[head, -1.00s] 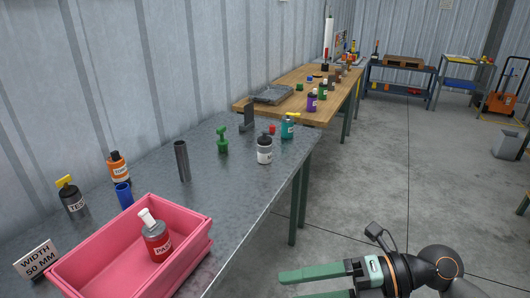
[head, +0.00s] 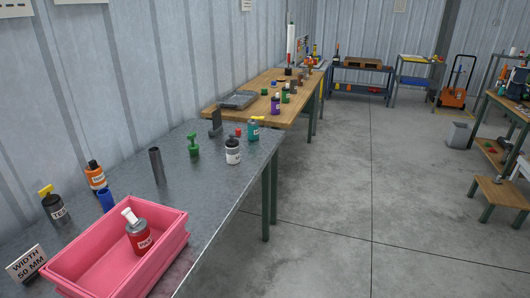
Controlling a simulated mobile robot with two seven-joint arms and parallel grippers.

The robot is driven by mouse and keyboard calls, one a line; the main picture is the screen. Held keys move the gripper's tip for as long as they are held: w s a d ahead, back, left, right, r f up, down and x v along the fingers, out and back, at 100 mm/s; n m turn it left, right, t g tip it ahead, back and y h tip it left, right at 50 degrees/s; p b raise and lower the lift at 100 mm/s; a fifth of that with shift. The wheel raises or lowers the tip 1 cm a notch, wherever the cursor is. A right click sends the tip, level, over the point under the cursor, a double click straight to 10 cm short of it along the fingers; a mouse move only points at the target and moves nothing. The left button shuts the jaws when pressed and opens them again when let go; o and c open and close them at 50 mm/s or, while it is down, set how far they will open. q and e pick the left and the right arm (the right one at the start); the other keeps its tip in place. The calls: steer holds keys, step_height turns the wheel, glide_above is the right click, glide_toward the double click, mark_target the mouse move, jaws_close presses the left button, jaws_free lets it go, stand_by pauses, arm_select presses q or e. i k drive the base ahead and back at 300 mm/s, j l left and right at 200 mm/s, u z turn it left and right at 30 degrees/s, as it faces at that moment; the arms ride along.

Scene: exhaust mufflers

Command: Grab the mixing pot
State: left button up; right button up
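I cannot tell for certain which thing is the mixing pot. A white jar (head: 233,155) with a dark top stands upright near the right edge of the grey metal table (head: 205,205). A teal bottle (head: 253,132) with a yellow top stands behind it. A dark upright tube (head: 158,166) and a green bottle (head: 194,150) stand further left. A red bottle (head: 139,240) with a white top leans in a pink bin (head: 165,270) at the front. Neither of my grippers is in view.
A wooden-topped table (head: 255,106) with several bottles stands behind the metal table. A blue shelf table (head: 360,78), an orange hand truck (head: 455,93), a grey bin (head: 459,134) and a wooden step (head: 502,190) stand beyond. The concrete floor (head: 345,215) between is clear.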

mark_target(233, 148)
steer(key=i+l+z, duration=0.1)
steer(key=i+z, duration=0.5)
steer(key=i, duration=2.95)
steer(key=i+l+u, duration=0.1)
steer(key=i+u, duration=0.35)
steer(key=i+l+u, duration=0.2)
steer(key=u, duration=3.35)
